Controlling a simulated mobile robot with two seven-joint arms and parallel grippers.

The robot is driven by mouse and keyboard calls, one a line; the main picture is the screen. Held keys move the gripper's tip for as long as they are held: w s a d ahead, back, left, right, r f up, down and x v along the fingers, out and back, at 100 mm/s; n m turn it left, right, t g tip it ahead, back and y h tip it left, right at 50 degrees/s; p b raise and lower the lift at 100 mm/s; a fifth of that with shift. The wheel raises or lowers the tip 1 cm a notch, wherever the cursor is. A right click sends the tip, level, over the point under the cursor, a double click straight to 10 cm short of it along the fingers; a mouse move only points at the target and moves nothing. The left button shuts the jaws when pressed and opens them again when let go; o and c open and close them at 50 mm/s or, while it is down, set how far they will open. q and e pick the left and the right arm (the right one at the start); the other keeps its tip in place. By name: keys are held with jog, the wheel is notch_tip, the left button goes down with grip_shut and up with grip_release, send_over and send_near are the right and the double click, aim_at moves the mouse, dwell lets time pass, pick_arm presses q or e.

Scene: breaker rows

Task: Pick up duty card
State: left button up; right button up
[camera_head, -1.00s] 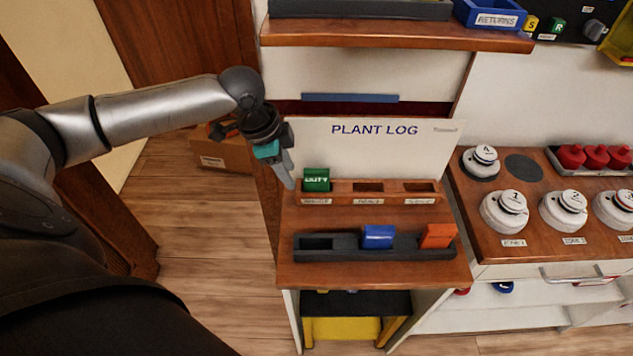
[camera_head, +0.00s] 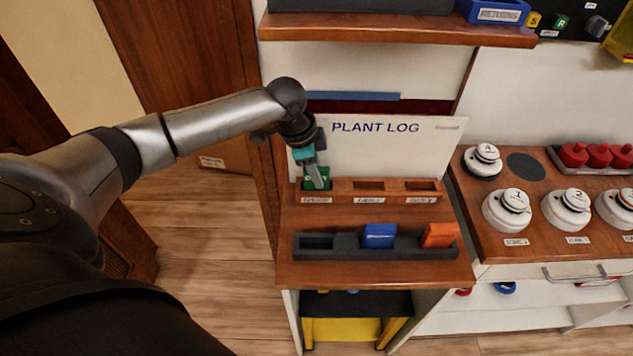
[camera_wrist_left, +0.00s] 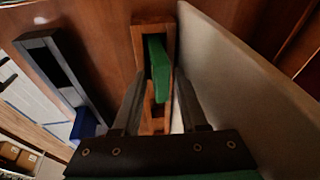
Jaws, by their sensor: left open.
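The green duty card (camera_head: 326,182) stands in the left slot of the wooden rack (camera_head: 345,190) below the PLANT LOG board. It also shows in the left wrist view (camera_wrist_left: 159,68), upright in the rack. My left gripper (camera_head: 319,184) is at the card, its fingers pointing down and partly covering it in the head view. In the left wrist view my left gripper (camera_wrist_left: 161,105) is open, with the card ahead between the lines of its fingers. I cannot tell whether a finger touches the card. My right gripper is not in view.
A dark tray (camera_head: 345,254) in front of the rack holds a blue card (camera_head: 379,236) and an orange card (camera_head: 440,235). The PLANT LOG board (camera_head: 395,150) stands close behind the rack. Round white detectors (camera_head: 507,210) stand on the counter at right.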

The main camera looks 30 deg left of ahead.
pick_arm(q)
grip_shut()
dwell(0.3)
jog(key=shift+a+r, duration=0.1)
jog(key=shift+r, duration=0.1)
dwell(0.4)
